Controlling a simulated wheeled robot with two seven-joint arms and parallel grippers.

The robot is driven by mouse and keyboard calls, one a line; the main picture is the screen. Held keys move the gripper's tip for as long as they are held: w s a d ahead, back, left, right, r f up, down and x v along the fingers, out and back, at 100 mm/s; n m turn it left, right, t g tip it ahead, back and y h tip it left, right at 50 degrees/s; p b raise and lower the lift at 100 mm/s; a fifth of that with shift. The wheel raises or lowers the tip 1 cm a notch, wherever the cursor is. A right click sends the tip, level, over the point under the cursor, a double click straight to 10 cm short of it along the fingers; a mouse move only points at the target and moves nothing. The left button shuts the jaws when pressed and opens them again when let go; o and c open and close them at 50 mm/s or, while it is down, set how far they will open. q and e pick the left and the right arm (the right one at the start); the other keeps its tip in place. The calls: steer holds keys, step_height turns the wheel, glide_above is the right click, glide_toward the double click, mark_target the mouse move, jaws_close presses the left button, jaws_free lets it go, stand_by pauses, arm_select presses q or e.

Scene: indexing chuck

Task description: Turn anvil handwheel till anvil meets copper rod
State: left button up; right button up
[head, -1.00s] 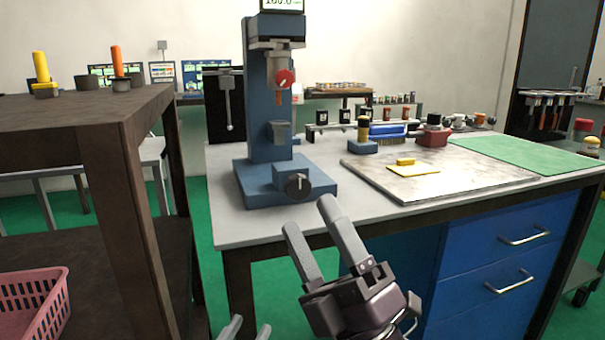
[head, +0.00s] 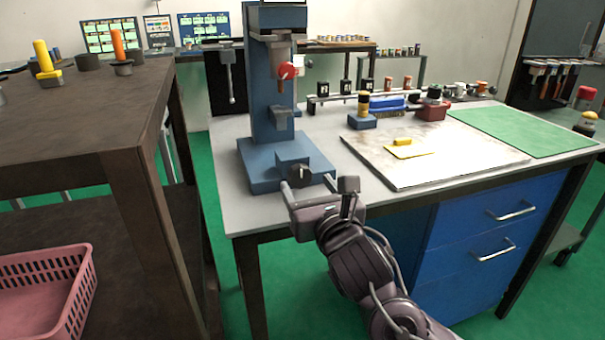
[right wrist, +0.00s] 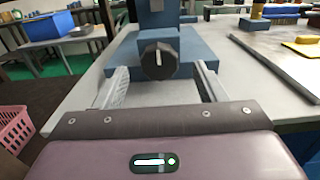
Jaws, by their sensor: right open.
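The black anvil handwheel (head: 299,175) is a round knob with a white mark, on the front of the blue stand's base (head: 265,175). It also shows in the right wrist view (right wrist: 157,60). The anvil (head: 281,111) is a grey-blue block on the column. A short copper rod (head: 281,86) hangs above it, with a gap between them. My right gripper (head: 318,188) is open and empty in front of the handwheel. In the right wrist view its fingers (right wrist: 162,78) lie left and right of the knob, not touching it. My left gripper is out of view.
The grey bench top (head: 238,200) carries the stand near its front left corner. A whitish board (head: 455,160) with a yellow block (head: 402,142) lies to the right, and a green mat (head: 525,132) beyond. A dark shelf (head: 100,120) stands left, with a pink basket (head: 75,290) below.

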mark_target(302, 177)
steer(key=x, duration=0.4)
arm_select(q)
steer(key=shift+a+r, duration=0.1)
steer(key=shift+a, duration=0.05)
arm_select(e)
steer(key=c, duration=0.9)
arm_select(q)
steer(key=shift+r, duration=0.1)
arm_select(e)
steer(key=shift+c, duration=0.2)
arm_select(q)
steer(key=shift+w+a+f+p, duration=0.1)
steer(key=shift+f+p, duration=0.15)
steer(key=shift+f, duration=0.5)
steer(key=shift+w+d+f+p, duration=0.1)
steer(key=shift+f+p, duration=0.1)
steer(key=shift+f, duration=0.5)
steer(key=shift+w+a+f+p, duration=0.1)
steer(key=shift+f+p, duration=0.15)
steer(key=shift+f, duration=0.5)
arm_select(e)
steer(key=shift+f+m, duration=0.1)
steer(key=shift+m, duration=2.1)
steer(key=o, duration=0.9)
steer(key=shift+o, duration=0.2)
